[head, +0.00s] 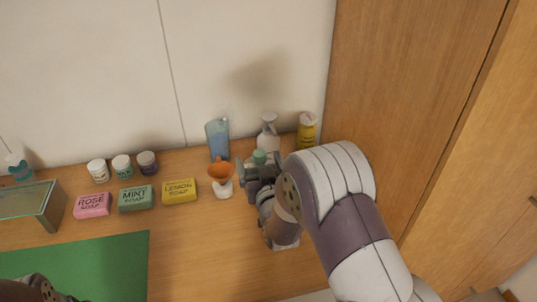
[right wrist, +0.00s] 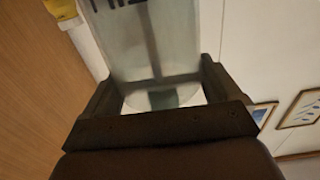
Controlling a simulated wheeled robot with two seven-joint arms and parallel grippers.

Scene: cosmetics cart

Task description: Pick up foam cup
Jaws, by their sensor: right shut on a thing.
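My right gripper (head: 260,168) is shut on a pale translucent container near the back of the wooden counter. In the head view only its green top (head: 259,156) shows between the fingers; the gripper and arm hide the rest. In the right wrist view the container (right wrist: 155,45) fills the space between the fingers, with dark lettering on its side, partly cut off. I cannot tell from its looks whether this is the foam cup, or whether it touches the counter. A dark part of my left arm shows at the lower left; its fingers are out of view.
Close left stands a white vessel with an orange funnel (head: 221,170). A blue bottle (head: 217,138), white spray bottle (head: 268,135) and yellow bottle (head: 307,131) stand behind. Soap boxes including lemon soap (head: 180,191) and a green mat (head: 100,265) lie left. A wooden cabinet (head: 400,80) bounds the right.

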